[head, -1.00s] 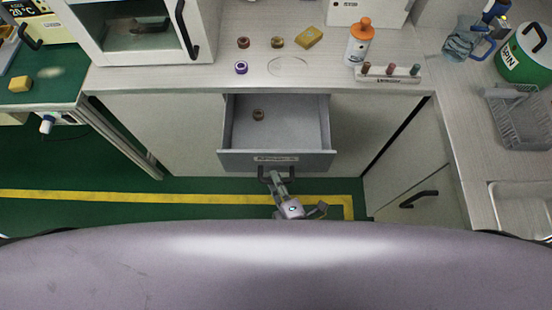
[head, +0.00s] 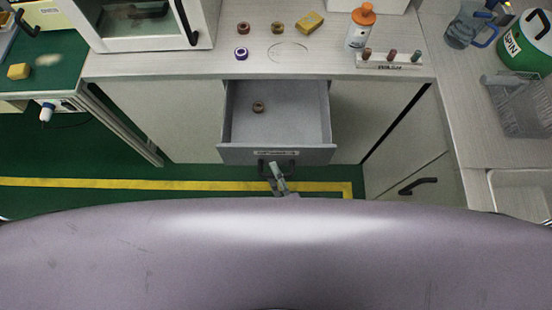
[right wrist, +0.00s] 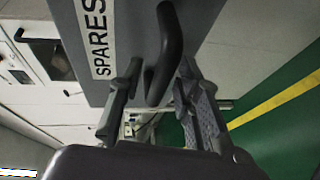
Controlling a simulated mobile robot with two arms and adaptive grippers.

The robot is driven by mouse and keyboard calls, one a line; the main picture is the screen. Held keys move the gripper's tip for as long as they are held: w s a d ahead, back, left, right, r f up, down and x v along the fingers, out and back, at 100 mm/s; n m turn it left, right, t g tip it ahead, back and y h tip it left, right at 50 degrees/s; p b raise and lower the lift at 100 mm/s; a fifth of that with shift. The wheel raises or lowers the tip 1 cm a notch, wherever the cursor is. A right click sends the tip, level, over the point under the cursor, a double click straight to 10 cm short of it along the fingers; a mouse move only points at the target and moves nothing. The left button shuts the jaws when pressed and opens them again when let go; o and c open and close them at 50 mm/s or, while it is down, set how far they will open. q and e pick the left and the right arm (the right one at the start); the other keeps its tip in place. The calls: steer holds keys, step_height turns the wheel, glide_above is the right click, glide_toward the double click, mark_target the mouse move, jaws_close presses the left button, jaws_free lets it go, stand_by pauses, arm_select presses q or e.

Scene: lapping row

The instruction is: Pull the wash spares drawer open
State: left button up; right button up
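The grey drawer (head: 236,153) stands pulled out below the counter in the head view, with one small brown ring (head: 258,106) inside. In the right wrist view its front (right wrist: 125,35) carries a label (right wrist: 97,35) reading SPARES. The dark handle (right wrist: 168,45) lies between the two fingers of my right gripper (right wrist: 160,75), which look closed around it. In the head view my right gripper (head: 277,172) is at the handle, partly hidden below by my own body. My left gripper is not in view.
The counter (head: 140,66) above holds rings, a yellow sponge (head: 310,22), an orange-capped bottle (head: 360,28) and a small peg rack (head: 390,62). A cabinet with a black handle (head: 418,186) is at right. Green floor with a yellow line (head: 120,184) lies in front.

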steer(key=shift+s+d, duration=0.1)
steer(key=shift+s, duration=0.1)
steer(key=v, duration=1.1)
steer(key=shift+s+r, duration=0.2)
steer(key=shift+s, duration=0.05)
steer(key=shift+d, duration=0.1)
